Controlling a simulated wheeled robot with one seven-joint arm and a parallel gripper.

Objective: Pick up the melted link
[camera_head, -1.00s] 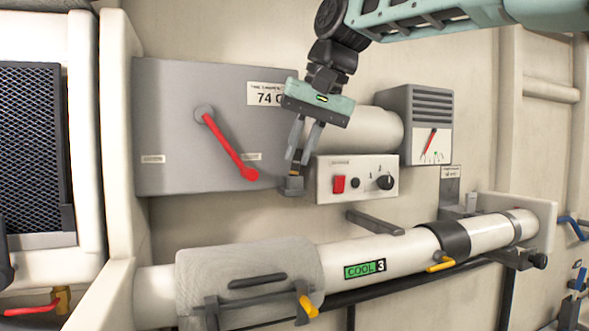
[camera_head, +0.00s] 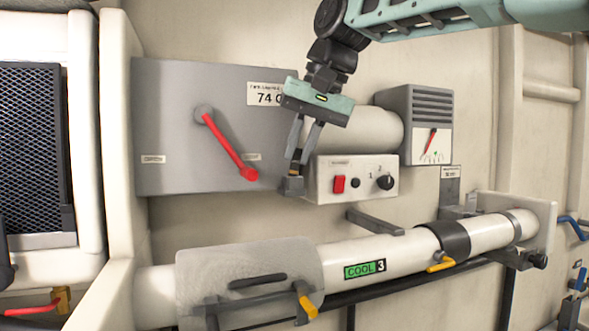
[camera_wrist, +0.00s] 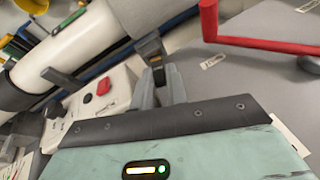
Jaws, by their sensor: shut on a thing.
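The melted link (camera_wrist: 157,64) shows as a small dark piece with a brownish band, between my fingertips in the wrist view. In the head view it (camera_head: 296,155) is a tiny dark and brown patch, mostly hidden by the fingers. My gripper (camera_head: 296,160) is shut on it, pointing down in front of the lower right corner of the large grey box. A small dark grey block (camera_head: 291,186) sits just below the fingertips. I cannot tell whether the link is clear of this block.
The grey box (camera_head: 165,125) has a red lever (camera_head: 228,145) just left of my gripper. A switch panel (camera_head: 325,190) with a red switch is close at right. A gauge box (camera_head: 430,125) stands further right. A white pipe (camera_head: 405,252) with a grey sleeve (camera_head: 240,262) runs below.

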